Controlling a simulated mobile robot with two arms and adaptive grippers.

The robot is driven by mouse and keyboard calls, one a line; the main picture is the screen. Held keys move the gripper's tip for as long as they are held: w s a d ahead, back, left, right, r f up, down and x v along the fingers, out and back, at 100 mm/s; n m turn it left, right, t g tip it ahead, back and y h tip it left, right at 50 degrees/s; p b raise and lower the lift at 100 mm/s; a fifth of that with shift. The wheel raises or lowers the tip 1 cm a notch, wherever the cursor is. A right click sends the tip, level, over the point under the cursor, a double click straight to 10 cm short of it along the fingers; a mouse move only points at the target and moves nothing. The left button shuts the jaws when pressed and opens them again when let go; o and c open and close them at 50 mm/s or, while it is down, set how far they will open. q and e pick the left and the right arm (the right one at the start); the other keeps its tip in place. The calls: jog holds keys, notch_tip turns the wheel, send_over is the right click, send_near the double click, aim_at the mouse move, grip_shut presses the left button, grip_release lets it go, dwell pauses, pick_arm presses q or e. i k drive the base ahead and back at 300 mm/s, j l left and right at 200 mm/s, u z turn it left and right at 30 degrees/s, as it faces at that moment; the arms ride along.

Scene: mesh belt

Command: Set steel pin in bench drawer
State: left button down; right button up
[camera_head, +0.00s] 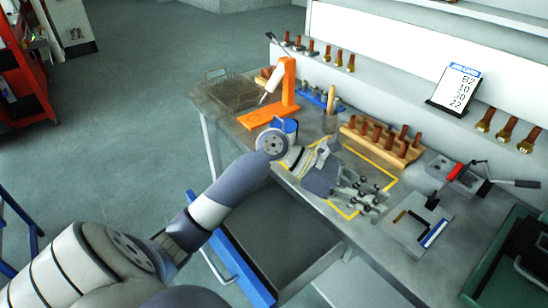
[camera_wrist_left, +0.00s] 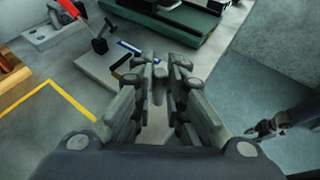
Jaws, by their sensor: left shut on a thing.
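My left gripper (camera_head: 366,196) reaches over the bench top, above the yellow-outlined area. Its fingers also show in the left wrist view (camera_wrist_left: 160,85), closed on a small grey piece (camera_wrist_left: 158,88), which looks like the steel pin; the fingers hide most of it. In the head view I cannot make the pin out. The bench drawer (camera_head: 242,262) has a blue front and is pulled open below the bench's front edge, left of and below the gripper. A dark jointed part (camera_wrist_left: 268,126) at the right of the wrist view looks like my right gripper; its jaws are unclear.
A plate fixture (camera_head: 412,232) and a red-handled clamp (camera_head: 452,175) stand right of the gripper. Behind it is a wooden rack (camera_head: 385,140) of brown-handled pieces. A green case (camera_head: 510,262) sits right.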

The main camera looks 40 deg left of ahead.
aim_at(280, 251)
jog(key=k+z, duration=0.1)
jog(key=z, duration=0.3)
jog(key=k+z, duration=0.15)
jog(key=z, duration=0.3)
jog(key=k+z, duration=0.1)
jog(key=z, duration=0.3)
jog(key=k+j, duration=0.25)
jog(key=j, duration=0.2)
jog(key=k+j+z, duration=0.1)
jog(key=k+j, duration=0.15)
jog(key=j, duration=0.25)
jog(key=k+j, duration=0.3)
jog(key=j, duration=0.15)
jog(key=k+j+z, duration=0.1)
jog(key=k+j, duration=0.15)
jog(key=j, duration=0.2)
jog(key=k+j, duration=0.3)
jog(key=j, duration=0.15)
